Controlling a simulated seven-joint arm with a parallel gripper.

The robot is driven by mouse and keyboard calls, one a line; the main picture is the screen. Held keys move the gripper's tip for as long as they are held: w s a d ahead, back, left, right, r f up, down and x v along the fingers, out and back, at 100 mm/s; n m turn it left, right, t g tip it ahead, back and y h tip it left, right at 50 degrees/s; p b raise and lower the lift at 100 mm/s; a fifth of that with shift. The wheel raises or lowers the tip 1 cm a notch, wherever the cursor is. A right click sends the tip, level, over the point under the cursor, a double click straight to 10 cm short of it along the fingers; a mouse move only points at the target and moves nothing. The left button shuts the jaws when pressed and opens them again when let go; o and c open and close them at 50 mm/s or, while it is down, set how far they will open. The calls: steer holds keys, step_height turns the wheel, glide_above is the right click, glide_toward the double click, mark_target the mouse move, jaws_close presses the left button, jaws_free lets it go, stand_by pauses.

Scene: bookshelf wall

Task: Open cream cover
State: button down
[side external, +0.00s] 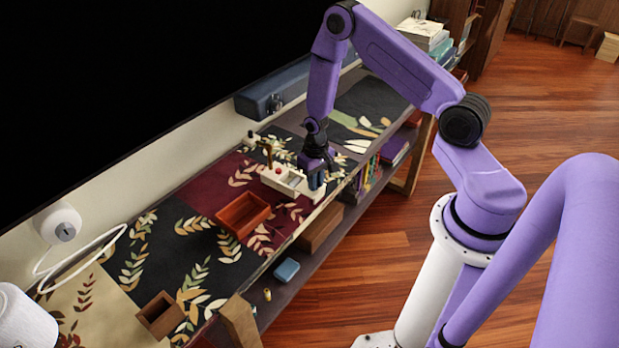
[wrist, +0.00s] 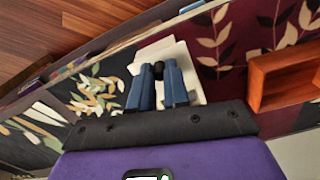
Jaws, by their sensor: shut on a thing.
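The cream box with its cover (side external: 283,181) sits on the patterned shelf top, with a small red spot near its left part. In the wrist view the cream cover (wrist: 168,50) lies beyond and under my fingertips. My gripper (side external: 316,180) is at the right end of the cream box. In the wrist view my gripper (wrist: 158,76) has its two blue fingers close together around a small dark knob (wrist: 158,68), and it is shut on it. How the knob joins the cover is hidden by the fingers. I cannot tell whether the cover is raised.
An orange-red open tray (side external: 243,213) stands left of the cream box; it also shows in the wrist view (wrist: 285,82). A brown open box (side external: 160,315) is nearer front left. A blue case (side external: 275,92) lies against the wall. Books (side external: 368,172) stand below the shelf top.

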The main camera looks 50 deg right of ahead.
steer(key=c, duration=1.1)
jaws_free()
steer(key=shift+r, duration=0.1)
step_height(320, 180, up, 17)
steer(key=shift+r, duration=0.15)
